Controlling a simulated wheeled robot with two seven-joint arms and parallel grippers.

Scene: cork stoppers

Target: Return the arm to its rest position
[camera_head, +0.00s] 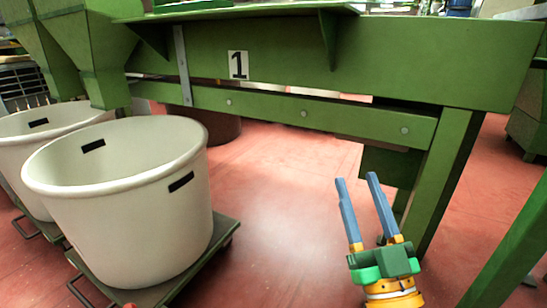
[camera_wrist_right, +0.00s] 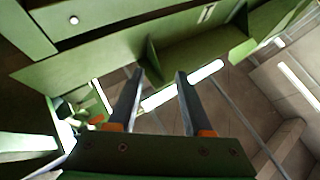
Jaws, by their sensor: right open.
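My right gripper (camera_head: 356,180) is in the lower right of the head view, pointing upward in the picture. Its two blue-grey fingers are apart with nothing between them. In the right wrist view the same gripper (camera_wrist_right: 158,76) shows two dark fingers spread with an empty gap. My left gripper is not in view. No cork stopper can be made out in either view.
A green machine frame (camera_head: 290,78) marked "1" spans the back, with a green leg (camera_head: 440,185) close behind and right of my right gripper. A large white tub (camera_head: 130,225) stands on a green wheeled dolly (camera_head: 215,250) at left. Red floor (camera_head: 275,190) between is clear.

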